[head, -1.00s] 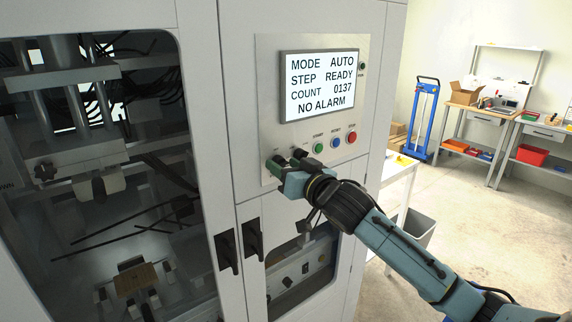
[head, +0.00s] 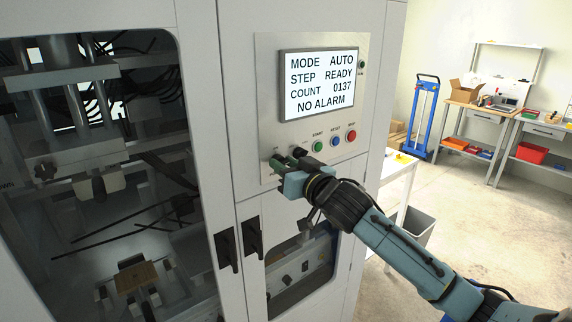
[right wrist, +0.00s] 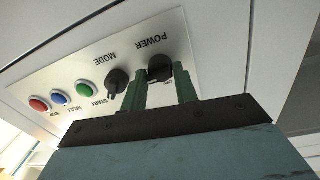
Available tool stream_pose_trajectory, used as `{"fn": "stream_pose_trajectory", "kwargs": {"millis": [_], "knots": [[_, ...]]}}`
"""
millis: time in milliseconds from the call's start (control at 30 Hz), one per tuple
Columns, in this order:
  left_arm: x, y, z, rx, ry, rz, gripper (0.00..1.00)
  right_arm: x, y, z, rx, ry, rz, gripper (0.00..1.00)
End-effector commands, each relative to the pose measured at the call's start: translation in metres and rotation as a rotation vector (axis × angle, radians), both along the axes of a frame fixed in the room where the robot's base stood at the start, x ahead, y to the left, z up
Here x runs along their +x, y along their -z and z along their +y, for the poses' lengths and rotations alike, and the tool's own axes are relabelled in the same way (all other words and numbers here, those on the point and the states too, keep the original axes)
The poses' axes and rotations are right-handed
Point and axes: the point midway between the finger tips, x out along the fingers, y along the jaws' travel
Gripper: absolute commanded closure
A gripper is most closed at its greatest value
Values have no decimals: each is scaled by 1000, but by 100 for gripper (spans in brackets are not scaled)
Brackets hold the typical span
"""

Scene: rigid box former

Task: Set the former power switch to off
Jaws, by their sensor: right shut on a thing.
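The former's power switch (right wrist: 159,66) is a black rotary knob under the POWER label in the right wrist view, where the panel appears upside down. My right gripper (right wrist: 163,80) has its green fingers on either side of this knob and is shut on it. The fingers partly hide the knob, and I cannot tell which way it points. In the head view my right gripper (head: 284,161) is at the lower left of the control panel (head: 269,120) and covers the switch. The screen (head: 319,85) reads MODE AUTO, STEP READY, COUNT 0137, NO ALARM. My left gripper is out of view.
The black mode knob (right wrist: 117,82) is close beside one finger. Green start (right wrist: 83,88), blue reset (right wrist: 59,98) and red (right wrist: 39,104) buttons follow in a row. Black door handles (head: 253,238) are below the panel. A blue hand truck (head: 424,118) and workbenches stand at the back right.

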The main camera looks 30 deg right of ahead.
Motion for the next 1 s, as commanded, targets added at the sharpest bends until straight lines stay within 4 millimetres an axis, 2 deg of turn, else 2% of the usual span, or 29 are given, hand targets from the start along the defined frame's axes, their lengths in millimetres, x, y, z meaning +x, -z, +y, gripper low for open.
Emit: {"fn": "stream_pose_trajectory", "kwargs": {"millis": [267,1000], "knots": [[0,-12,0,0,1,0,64,0,-1,1,-200,-3,-14,94],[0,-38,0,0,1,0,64,0,2,2,-904,-4,-69,94]]}}
